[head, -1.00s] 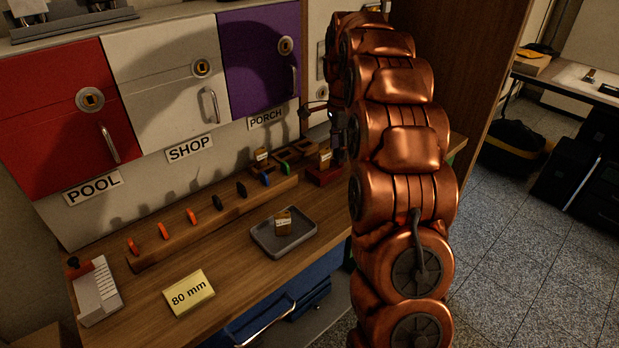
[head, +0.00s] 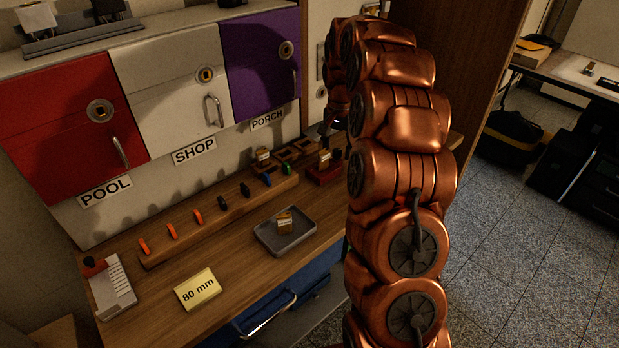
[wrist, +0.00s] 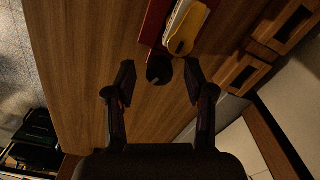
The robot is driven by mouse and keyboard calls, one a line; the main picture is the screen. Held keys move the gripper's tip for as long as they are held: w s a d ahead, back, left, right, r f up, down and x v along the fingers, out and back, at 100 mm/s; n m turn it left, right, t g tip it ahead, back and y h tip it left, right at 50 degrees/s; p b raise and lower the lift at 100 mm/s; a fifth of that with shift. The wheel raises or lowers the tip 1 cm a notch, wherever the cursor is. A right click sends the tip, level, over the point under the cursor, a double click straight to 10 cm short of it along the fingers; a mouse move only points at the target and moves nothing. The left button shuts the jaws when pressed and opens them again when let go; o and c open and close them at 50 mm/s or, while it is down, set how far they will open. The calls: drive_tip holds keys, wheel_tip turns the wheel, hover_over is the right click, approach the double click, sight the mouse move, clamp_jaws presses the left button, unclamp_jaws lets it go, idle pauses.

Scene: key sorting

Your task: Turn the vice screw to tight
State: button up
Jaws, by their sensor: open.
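The small red vice (head: 326,174) stands at the far right end of the bench, with a brass padlock (head: 324,158) in it. In the wrist view, the red vice (wrist: 152,24) and the yellow padlock (wrist: 187,27) are at the top. The black round knob of the vice screw (wrist: 159,69) sticks out toward my gripper (wrist: 158,83). My gripper is open and empty, with one fingertip on each side of the knob and apart from it.
A wooden rack (head: 220,220) with several coloured keys runs along the bench. A grey tray (head: 268,246) holds another brass padlock. Wooden compartments (wrist: 238,74) lie right of the vice in the wrist view. The bench edge and floor are at left there.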

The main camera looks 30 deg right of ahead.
sight(337, 150)
drive_tip(key=n+p, duration=0.3)
drive_tip(key=n, duration=0.1)
drive_tip(key=shift+r+p, duration=0.15)
drive_tip(key=shift+p, duration=0.15)
wheel_tip(337, 150, up, 8)
drive_tip(key=shift+f+b, duration=0.2)
drive_tip(key=shift+b, duration=0.8)
drive_tip(key=s+a+r+n, duration=0.1)
drive_tip(key=s+a+n, duration=0.1)
drive_tip(key=s+a, duration=0.7)
drive_tip(key=s+a+r+n+g, duration=0.1)
drive_tip(key=s+a+r+n, duration=0.1)
drive_tip(key=s+a, duration=0.8)
drive_tip(key=shift+s+a+r+n+p, duration=0.15)
drive_tip(key=shift+s+a+n+p, duration=0.1)
drive_tip(key=shift+s+n+p, duration=0.35)
drive_tip(key=shift+s, duration=0.25)
drive_tip(key=s+a+f, duration=0.2)
drive_tip(key=s, duration=0.6)
drive_tip(key=s+a+f+n, duration=0.1)
drive_tip(key=s+a+f, duration=0.1)
drive_tip(key=s, duration=0.7)
drive_tip(key=shift+s+f+n+g, duration=0.2)
drive_tip(key=shift+f+n+g, duration=0.1)
drive_tip(key=shift+g, duration=0.1)
